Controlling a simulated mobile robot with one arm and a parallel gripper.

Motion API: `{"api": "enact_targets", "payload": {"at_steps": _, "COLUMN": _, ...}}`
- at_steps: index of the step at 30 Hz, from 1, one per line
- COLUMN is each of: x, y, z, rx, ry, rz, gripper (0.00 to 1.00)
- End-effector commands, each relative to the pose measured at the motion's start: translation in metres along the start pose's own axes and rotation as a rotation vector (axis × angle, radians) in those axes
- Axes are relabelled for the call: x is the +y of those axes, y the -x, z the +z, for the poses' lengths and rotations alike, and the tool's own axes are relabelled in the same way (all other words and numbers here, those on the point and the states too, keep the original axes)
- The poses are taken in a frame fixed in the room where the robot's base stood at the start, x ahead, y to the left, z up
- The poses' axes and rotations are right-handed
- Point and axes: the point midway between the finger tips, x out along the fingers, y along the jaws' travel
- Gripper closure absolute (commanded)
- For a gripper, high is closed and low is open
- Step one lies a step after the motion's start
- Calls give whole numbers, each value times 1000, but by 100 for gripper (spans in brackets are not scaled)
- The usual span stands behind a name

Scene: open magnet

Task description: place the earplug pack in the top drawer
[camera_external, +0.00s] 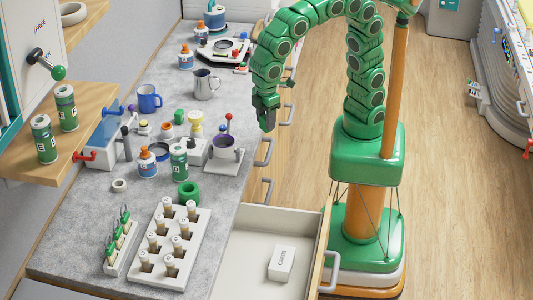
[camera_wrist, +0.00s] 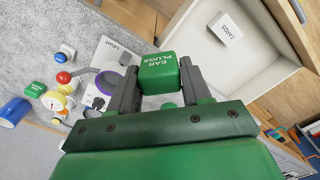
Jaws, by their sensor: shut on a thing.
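My gripper (camera_external: 265,121) hangs above the right edge of the grey counter, behind the open drawer in the outside view. In the wrist view its two fingers (camera_wrist: 158,70) are closed on the sides of the earplug pack (camera_wrist: 158,72), a small green box with white "EAR PLUGS" lettering. The pack cannot be made out clearly in the outside view. The top drawer (camera_external: 250,222) is pulled out from the counter front. It shows at the upper right of the wrist view (camera_wrist: 252,72). A white box marked CARDS (camera_external: 282,262) lies inside, with bare floor around it.
A light with a purple ring (camera_external: 224,145) stands on the counter near my gripper. A white rack of corked vials (camera_external: 207,222) and a green ring (camera_external: 189,193) are near the drawer. The drawer handle (camera_external: 331,272) sticks out to the right, beside my base.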

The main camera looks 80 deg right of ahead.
Motion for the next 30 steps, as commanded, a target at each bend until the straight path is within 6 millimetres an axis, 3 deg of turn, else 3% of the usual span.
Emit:
{"api": "enact_targets", "payload": {"at_steps": 6, "x": -56, "y": -1, "z": -5, "rx": -1, "ry": 118, "rz": 0, "gripper": 80}}
{"api": "enact_targets", "payload": {"at_steps": 15, "x": -124, "y": -2, "z": -1, "rx": -3, "ry": 261, "rz": 0, "gripper": 80}}
{"api": "enact_targets", "payload": {"at_steps": 30, "x": -180, "y": -2, "z": 7, "rx": -1, "ry": 376, "rz": 0, "gripper": 80}}
